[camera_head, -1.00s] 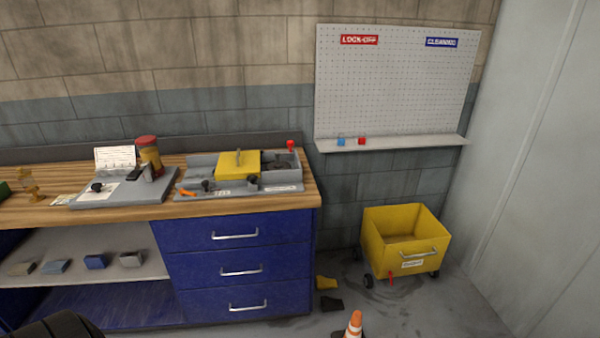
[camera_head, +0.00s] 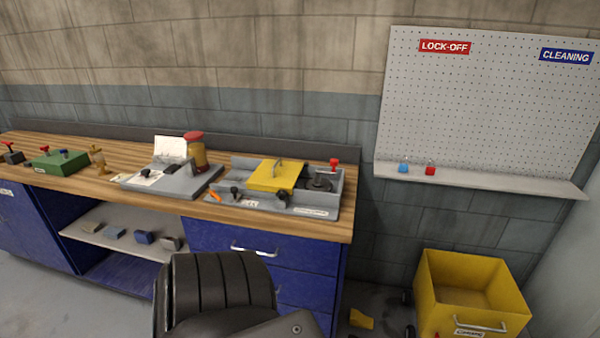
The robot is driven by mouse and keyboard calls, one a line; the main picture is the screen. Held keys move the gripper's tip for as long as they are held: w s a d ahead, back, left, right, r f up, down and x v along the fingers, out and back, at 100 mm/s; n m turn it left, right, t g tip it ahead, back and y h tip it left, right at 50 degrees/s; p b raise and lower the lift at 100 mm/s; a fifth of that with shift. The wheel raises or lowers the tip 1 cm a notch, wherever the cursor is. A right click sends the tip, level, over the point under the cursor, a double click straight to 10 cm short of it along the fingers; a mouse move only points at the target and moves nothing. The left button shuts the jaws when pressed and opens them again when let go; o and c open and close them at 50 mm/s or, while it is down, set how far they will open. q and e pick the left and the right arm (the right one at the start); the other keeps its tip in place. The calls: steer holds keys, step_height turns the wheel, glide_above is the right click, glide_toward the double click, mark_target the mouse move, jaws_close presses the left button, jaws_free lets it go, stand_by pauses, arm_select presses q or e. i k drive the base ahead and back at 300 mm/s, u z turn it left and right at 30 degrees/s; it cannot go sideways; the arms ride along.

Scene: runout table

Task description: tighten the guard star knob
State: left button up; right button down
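A grey machine (camera_head: 325,212) with a yellow guard (camera_head: 272,177) stands near the right end of the wooden bench. Small dark knobs show along its front: one at the left (camera_head: 235,191) and one below the guard (camera_head: 283,199). They are too small to tell which is the guard star knob or how tight either is. The guard has a grey handle on top and lies over the left part of the machine. Neither of my grippers is in view.
A dark ribbed part, apparently my own arm, covers some drawer fronts. A pegboard shelf (camera_head: 480,182) and yellow cart (camera_head: 470,290) are at the right. Floor at lower left is clear.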

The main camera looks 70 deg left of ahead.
mark_target(282, 194)
steer(key=u, duration=0.35)
steer(key=i, duration=0.7)
steer(key=u, duration=1.2)
steer(key=i, duration=0.45)
steer(key=u, duration=0.5)
